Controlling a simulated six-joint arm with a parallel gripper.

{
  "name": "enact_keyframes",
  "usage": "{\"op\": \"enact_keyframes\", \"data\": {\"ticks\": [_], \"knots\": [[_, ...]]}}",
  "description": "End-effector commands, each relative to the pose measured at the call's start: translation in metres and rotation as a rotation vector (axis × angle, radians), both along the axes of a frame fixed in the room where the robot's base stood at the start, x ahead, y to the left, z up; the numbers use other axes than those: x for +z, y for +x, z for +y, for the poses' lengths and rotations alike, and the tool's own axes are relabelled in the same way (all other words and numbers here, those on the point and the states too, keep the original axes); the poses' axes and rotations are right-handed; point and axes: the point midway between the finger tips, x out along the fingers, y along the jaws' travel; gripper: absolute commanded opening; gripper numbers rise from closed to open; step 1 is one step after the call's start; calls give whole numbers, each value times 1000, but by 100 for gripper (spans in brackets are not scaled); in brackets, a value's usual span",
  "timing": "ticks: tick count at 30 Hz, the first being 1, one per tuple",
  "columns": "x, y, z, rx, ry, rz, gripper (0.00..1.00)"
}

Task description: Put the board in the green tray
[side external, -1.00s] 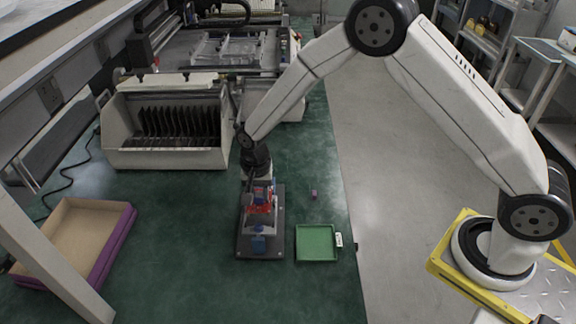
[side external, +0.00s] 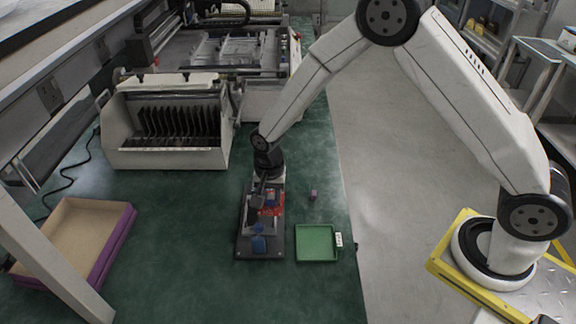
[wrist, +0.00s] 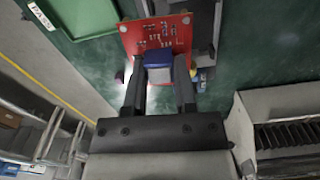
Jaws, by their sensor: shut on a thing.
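The red circuit board (side external: 272,208) is held by my gripper (side external: 264,196) above the dark fixture plate (side external: 245,248). In the wrist view, my gripper (wrist: 160,88) is shut on the board (wrist: 148,36), with its fingers either side of a blue and grey part on it. The green tray (side external: 316,243) lies right of the fixture in the side view and looks empty. A corner of the tray shows at the top left of the wrist view (wrist: 85,14). The fingers partly hide the board in the side view.
A small reddish block (side external: 313,194) lies behind the tray. A white label (side external: 339,240) stands at the tray's right edge. A rack of dark boards (side external: 168,132) is behind left, and a purple-sided box (side external: 112,248) is at left. The green table is clear between box and fixture.

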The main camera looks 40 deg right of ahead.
Motion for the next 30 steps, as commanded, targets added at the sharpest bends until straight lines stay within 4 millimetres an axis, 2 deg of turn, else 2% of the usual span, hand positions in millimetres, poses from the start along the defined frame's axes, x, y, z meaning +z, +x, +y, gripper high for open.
{"op": "enact_keyframes", "data": {"ticks": [12, 18, 24, 30], "knots": [[-11, -72, -35, -204, 1, 1, 0], [-13, -100, -46, -278, 0, 0, 0], [-14, -111, -50, -307, 0, -1, 0], [-15, -112, -50, -309, 0, -1, 0]]}}
